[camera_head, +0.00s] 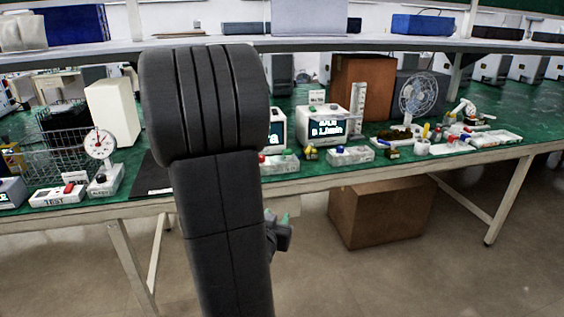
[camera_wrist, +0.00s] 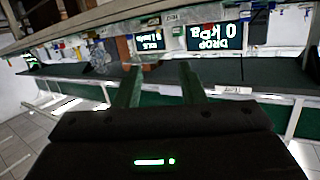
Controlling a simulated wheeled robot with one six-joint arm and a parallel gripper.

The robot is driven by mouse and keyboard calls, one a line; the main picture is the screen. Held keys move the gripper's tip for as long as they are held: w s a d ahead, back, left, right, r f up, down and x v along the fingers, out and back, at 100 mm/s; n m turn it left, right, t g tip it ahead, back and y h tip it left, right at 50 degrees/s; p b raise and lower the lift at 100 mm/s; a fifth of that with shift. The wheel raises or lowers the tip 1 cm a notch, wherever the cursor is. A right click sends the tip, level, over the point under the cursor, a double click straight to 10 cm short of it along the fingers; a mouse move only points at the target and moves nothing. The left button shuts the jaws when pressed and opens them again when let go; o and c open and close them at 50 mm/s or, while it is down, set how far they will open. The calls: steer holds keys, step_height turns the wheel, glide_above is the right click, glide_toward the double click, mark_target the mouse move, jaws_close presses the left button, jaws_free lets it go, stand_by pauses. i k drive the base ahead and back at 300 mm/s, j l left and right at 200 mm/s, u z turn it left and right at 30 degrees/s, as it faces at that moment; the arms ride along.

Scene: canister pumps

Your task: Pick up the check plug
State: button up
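I cannot surely pick out the check plug in either view; the small parts on the bench are too small to tell apart, and my arm hides part of the bench. My gripper (camera_wrist: 160,68) shows two greenish fingers spread apart in the wrist view, with nothing held between them. In the head view my gripper (camera_head: 284,218) is partly hidden behind my arm, in front of the bench and below the level of its top.
The green bench (camera_head: 335,180) carries a dial gauge (camera_head: 100,144), a wire basket (camera_head: 52,146), a display unit (camera_head: 325,125), a fan (camera_head: 418,93) and a white tray (camera_head: 491,139). A shelf (camera_head: 400,43) runs above. A brown box (camera_head: 380,212) stands beneath.

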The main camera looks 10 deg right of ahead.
mark_target(287, 154)
steer(key=i+l+u, duration=0.1)
steer(key=u, duration=0.35)
steer(key=l+u, duration=0.35)
steer(key=u, duration=0.15)
steer(key=l+u, duration=0.4)
steer(key=l, duration=1.75)
